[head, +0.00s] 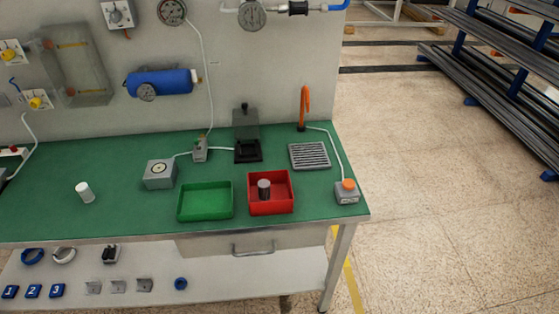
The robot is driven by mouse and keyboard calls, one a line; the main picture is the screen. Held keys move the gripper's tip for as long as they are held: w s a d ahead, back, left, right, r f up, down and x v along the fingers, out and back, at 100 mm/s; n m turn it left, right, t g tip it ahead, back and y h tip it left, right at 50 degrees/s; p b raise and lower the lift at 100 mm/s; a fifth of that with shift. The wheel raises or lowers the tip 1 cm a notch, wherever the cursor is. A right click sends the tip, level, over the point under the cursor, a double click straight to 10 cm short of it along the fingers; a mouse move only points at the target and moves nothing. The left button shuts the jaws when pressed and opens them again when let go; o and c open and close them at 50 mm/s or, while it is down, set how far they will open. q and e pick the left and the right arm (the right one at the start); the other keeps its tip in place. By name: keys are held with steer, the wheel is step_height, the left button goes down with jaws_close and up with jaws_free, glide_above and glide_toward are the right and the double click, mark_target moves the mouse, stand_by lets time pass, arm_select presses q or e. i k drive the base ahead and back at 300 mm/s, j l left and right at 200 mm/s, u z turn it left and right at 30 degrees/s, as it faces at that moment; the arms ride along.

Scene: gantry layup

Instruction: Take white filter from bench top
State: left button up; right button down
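A small white cylindrical filter (85,192) stands on the left part of the green bench top (125,208), slightly tilted in the view and clear of other objects. A grey cylinder with a darker body (264,190) stands inside the red tray (271,210). Neither of my grippers shows in the head view.
A green tray (205,215) sits beside the red tray. A grey box with a dial (160,173), a slotted grey plate (309,155) and a box with an orange button (347,190) stand on the bench. A drawer handle (252,250) sticks out in front. Open floor lies right.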

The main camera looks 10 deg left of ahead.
mark_target(83, 189)
steer(key=u, duration=1.7)
